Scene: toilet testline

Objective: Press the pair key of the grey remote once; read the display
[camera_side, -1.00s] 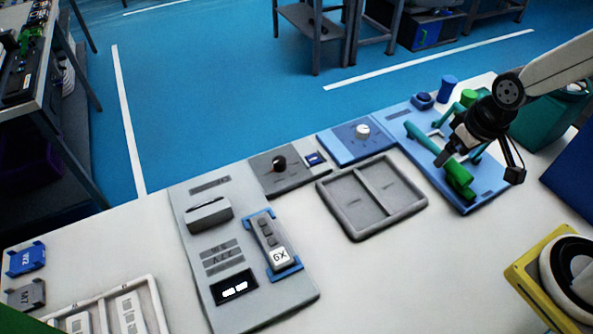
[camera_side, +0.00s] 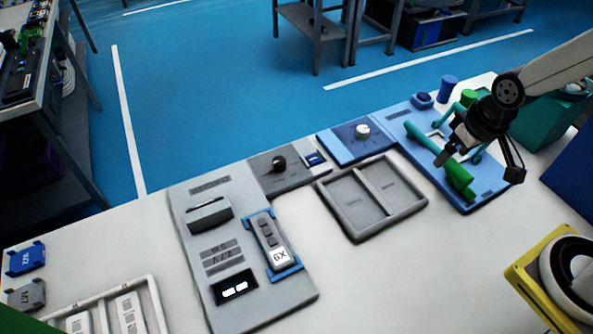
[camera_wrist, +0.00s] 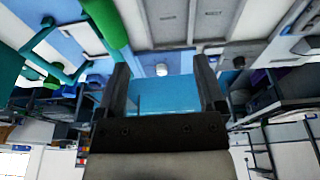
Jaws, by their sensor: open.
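The grey remote (camera_side: 270,238) lies in a blue holder (camera_side: 290,273) on the grey panel (camera_side: 270,316) in the side view. It has several dark keys and a white label reading "6X". The black display (camera_side: 235,288) is left of the remote's lower end and shows two short white marks, like dashes. My gripper (camera_side: 446,156) is high at the right, over the blue board with green parts, well away from the remote. In the wrist view its two fingers (camera_wrist: 163,85) are apart with nothing between them. I cannot pick out the remote in the wrist view.
A grey two-compartment tray (camera_side: 350,232) stands between the remote and the blue board (camera_side: 482,204). A grey block (camera_side: 208,213) sits above the display. A knob (camera_side: 279,164) and a white button (camera_side: 362,131) stand at the back edge. A white tray (camera_side: 154,304) is front left.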

